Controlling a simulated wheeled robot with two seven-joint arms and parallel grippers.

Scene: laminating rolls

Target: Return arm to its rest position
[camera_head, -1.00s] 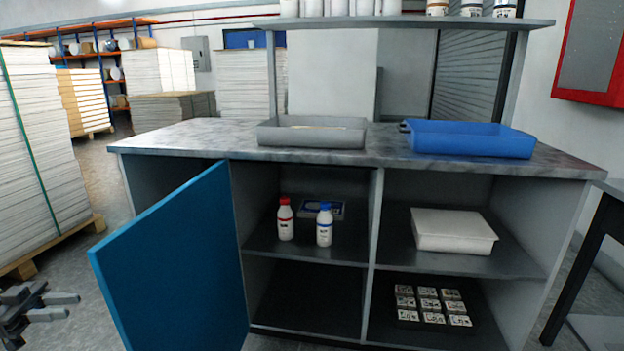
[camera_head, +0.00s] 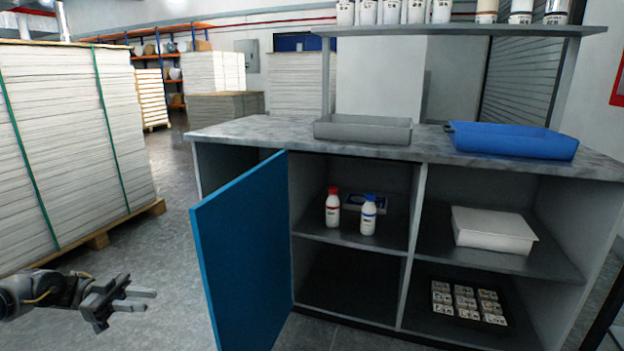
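My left gripper (camera_head: 138,299) is at the lower left of the head view, over the floor and to the left of the open blue cabinet door (camera_head: 243,254). Its two fingers are spread apart with nothing between them. It is clear of the door and touches nothing that I can see. My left forearm comes in from the left edge. My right gripper is out of the view.
The workbench (camera_head: 260,131) bears a grey tray (camera_head: 362,131) and a blue tray (camera_head: 512,142). Its shelves hold a red-capped bottle (camera_head: 332,208), a blue-capped bottle (camera_head: 368,216) and a white box (camera_head: 492,231). A pallet stack (camera_head: 75,150) stands left. Floor between is clear.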

